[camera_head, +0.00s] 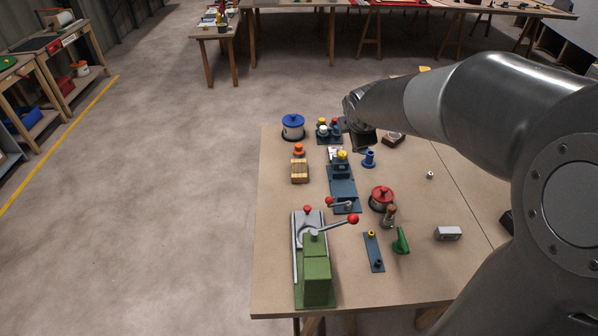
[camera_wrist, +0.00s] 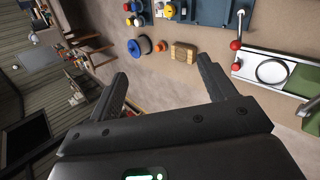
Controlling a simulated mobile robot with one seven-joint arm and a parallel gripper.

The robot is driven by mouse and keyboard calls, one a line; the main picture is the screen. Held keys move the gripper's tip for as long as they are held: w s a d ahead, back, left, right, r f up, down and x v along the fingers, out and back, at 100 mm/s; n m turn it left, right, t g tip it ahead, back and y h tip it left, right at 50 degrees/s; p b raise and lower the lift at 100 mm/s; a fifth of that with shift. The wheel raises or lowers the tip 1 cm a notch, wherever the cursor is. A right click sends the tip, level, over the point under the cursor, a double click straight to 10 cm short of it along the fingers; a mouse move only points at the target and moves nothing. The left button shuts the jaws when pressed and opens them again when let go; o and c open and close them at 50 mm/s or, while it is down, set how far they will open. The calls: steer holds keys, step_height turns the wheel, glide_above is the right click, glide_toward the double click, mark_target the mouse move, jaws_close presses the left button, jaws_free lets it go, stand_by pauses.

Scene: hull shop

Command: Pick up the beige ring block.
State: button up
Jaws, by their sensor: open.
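I cannot make out the beige ring block with certainty. A small pale piece (camera_head: 333,152) stands by a yellow knob on the blue-grey fixture; its shape is too small to tell. It also seems to show at the top of the wrist view (camera_wrist: 169,11). A tan wooden block (camera_head: 300,171) with grooves lies left of the fixture and shows in the wrist view (camera_wrist: 185,52), with no ring shape clear. My gripper (camera_head: 362,138) is above the far part of the table. In the wrist view my gripper (camera_wrist: 162,75) is open, nothing between its fingers.
The near-right tabletop is mostly clear. Open floor lies left.

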steer(key=w+a+r+n+t, duration=0.2)
steer(key=w+a+r+n, duration=0.1)
steer(key=w+a+n, duration=0.4)
steer(key=w+a+r+n+t, duration=0.25)
steer(key=a+r+n, duration=0.2)
steer(key=n, duration=0.45)
glide_toward(299, 169)
steer(key=shift+d+y, duration=0.25)
steer(key=shift+y, duration=0.05)
steer(key=shift+w+f, duration=0.25)
steer(key=shift+f, duration=0.05)
steer(key=x, duration=1)
steer(key=shift+r, duration=0.1)
steer(key=shift+c, duration=0.6)
steer(key=c, duration=1)
steer(key=shift+r, duration=0.1)
